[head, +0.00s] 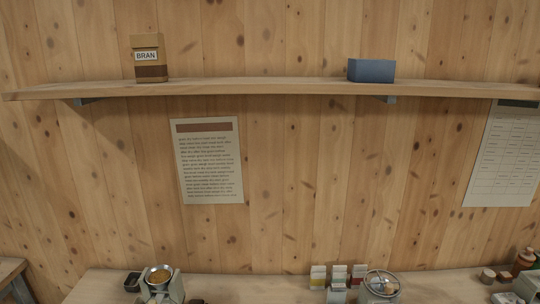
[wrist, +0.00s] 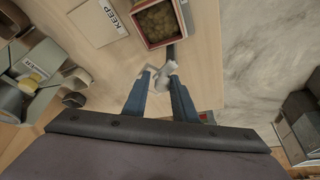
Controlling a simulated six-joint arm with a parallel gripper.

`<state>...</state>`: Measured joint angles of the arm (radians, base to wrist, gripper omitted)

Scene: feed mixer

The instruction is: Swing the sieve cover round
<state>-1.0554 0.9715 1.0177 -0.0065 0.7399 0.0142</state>
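My gripper (wrist: 161,80) shows in the wrist view as two blue fingers pointing away from a dark bar. A pale grey piece (wrist: 166,70) lies at the fingertips; I cannot tell whether the fingers grip it or only stand beside it. A dark strip runs from it towards a red-rimmed box (wrist: 176,42) of brownish-green feed. I cannot identify the sieve cover for certain. In the head view a round, spoked metal-rimmed piece (head: 381,284) sits on the bench at the right, and a metal bowl with orange-brown contents (head: 159,275) stands at the left. My gripper is not in the head view.
A grey labelled machine (wrist: 38,66) stands left in the wrist view, near a KEEP card (wrist: 92,22). Dark boxes (wrist: 300,120) are at the right. Small cartons (head: 337,275) stand on the bench (head: 250,288). The shelf (head: 270,89) holds a BRAN box (head: 149,58) and a blue box (head: 371,71).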

